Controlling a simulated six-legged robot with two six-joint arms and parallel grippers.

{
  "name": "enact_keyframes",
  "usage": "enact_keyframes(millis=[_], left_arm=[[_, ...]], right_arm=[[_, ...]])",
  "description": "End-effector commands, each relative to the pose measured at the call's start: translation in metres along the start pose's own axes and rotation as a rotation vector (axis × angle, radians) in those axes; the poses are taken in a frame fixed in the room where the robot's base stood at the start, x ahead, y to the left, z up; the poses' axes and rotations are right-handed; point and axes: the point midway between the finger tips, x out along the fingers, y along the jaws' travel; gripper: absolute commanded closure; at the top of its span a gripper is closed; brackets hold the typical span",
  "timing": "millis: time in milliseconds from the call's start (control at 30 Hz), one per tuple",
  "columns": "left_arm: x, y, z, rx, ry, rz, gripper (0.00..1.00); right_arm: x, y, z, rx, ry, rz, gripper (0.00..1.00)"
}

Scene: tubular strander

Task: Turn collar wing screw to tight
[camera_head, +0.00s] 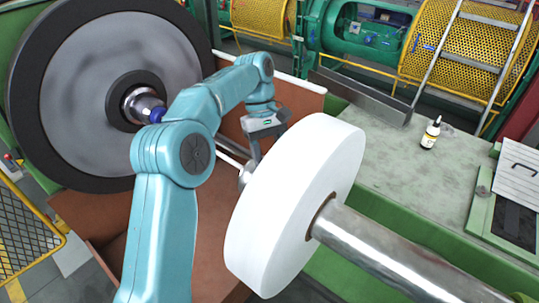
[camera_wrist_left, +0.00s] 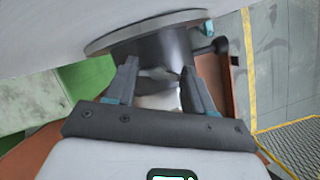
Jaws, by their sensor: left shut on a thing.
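My left gripper (camera_head: 247,168) is at the left face of the large white reel (camera_head: 290,200), partly hidden behind its edge. In the left wrist view its two fingers (camera_wrist_left: 160,92) close around a dark grey collar (camera_wrist_left: 155,48), with a pale metal part between the fingertips. The collar has a wide round flange against the pale reel face. A small dark knob or screw (camera_wrist_left: 213,45) juts from the collar's right side, just outside the right finger; its angle and tightness cannot be told. My right gripper is not in view.
A thick steel shaft (camera_head: 390,260) runs from the reel toward the lower right. A big grey disc with a black rim (camera_head: 75,95) stands at left. A small dropper bottle (camera_head: 431,132) stands on the green bench (camera_head: 392,170). Yellow perforated guards are behind.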

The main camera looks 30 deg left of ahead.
Motion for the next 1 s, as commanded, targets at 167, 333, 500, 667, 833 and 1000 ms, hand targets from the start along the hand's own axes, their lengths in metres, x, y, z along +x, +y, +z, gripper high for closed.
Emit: enact_keyframes(millis=[167,333,500,667,833,1000], left_arm=[[-0.0022,0.0014,-0.0011,0.153,0.009,-0.061,0.77],[-0.0023,0.0024,-0.0008,0.302,0.01,-0.123,0.77],[-0.0023,0.0035,-0.0004,0.451,0.011,-0.185,0.77],[-0.0022,0.0046,0.0005,0.592,0.012,-0.242,0.77],[-0.0017,0.0051,0.0013,0.736,0.011,-0.304,0.77],[-0.0016,0.0056,0.0018,0.864,0.011,-0.357,0.77]], right_arm=[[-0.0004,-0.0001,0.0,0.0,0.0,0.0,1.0],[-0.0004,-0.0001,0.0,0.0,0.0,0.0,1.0],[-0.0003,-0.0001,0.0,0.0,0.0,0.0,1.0],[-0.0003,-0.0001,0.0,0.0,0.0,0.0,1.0],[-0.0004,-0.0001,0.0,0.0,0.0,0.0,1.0],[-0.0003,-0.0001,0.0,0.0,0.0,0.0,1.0]])
